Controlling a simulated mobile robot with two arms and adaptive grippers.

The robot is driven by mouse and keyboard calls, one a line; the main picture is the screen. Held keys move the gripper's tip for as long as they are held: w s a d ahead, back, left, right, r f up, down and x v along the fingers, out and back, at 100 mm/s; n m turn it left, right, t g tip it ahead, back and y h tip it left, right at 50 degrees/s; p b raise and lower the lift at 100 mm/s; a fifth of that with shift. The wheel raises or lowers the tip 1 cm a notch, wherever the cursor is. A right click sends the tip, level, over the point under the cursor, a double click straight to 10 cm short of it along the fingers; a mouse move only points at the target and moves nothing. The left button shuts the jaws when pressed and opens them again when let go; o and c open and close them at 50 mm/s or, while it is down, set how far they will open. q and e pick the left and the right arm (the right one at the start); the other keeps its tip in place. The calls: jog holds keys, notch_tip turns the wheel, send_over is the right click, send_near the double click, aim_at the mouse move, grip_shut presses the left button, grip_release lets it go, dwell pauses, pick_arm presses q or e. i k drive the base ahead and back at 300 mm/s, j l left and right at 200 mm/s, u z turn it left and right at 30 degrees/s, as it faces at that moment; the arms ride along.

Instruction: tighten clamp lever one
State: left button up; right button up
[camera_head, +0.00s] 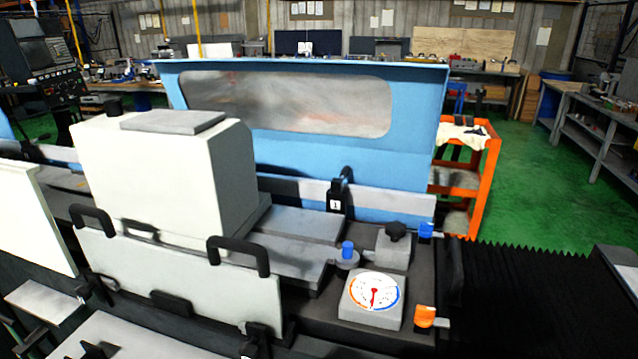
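Clamp lever one (336,198) is a black clamp with a white tag reading "1". It stands behind the grey slide, in front of the blue machine guard. Its dark handle (346,174) points up and tilts slightly to the right. I cannot tell how tight it is. Neither of my grippers shows in the head view.
A white housing (160,180) and a pale panel with black handles (185,285) fill the left front. A dial gauge (374,294), blue knob (348,250) and orange knob (425,316) lie right of centre. An orange cart (487,180) stands behind; green floor lies right.

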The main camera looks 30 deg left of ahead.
aim_at(337, 185)
jog(key=i+j+u, duration=0.1)
jog(key=j, duration=0.3)
jog(key=i+j+u, duration=0.15)
jog(key=j, duration=0.25)
jog(key=i+j+u, duration=0.1)
jog(key=j, duration=0.3)
